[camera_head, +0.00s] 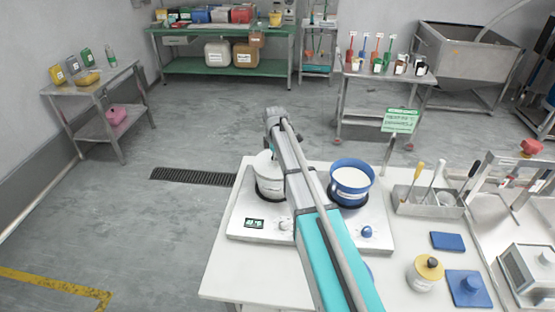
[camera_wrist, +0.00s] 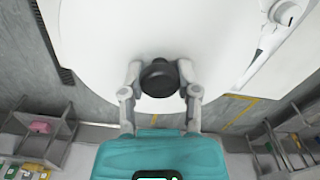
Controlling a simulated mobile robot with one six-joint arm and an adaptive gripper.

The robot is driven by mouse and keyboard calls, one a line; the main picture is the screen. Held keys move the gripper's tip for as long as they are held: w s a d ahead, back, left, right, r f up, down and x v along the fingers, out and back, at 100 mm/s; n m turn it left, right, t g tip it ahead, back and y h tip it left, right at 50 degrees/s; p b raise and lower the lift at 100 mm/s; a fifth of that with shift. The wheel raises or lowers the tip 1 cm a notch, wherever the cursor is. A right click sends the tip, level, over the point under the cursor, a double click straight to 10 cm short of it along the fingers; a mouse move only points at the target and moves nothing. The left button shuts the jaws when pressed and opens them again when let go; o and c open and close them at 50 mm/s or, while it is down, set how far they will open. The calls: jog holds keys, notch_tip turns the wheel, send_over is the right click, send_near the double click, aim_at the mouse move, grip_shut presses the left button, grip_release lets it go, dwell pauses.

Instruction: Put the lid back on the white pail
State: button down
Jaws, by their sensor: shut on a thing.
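The white pail (camera_head: 268,188), with a dark label, stands on the left ring of a white two-place heating unit (camera_head: 243,233) on the near table. My arm crosses in front of its right side. In the wrist view, my gripper (camera_wrist: 160,76) is shut on the black knob (camera_wrist: 159,82) of the white lid (camera_wrist: 150,35), one finger on each side. The lid fills much of the upper wrist view. In the head view my gripper is mostly hidden behind the arm near the pail's top, so I cannot tell whether the lid touches the rim.
A blue pail (camera_head: 351,193) with white contents stands on the right ring, close to my arm. A tool holder (camera_head: 405,206), a yellow-lidded jar (camera_head: 425,276) and blue pads (camera_head: 447,241) lie farther right. Floor left of the table is clear, apart from a drain grate (camera_head: 193,177).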

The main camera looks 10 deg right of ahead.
dwell(0.7)
jog(key=shift+c, duration=1.3)
grip_release()
jog(key=shift+o, duration=1.3)
jog(key=shift+w+r, duration=0.1)
jog(key=shift+r+p, duration=3.4)
jog(key=shift+p, duration=0.1)
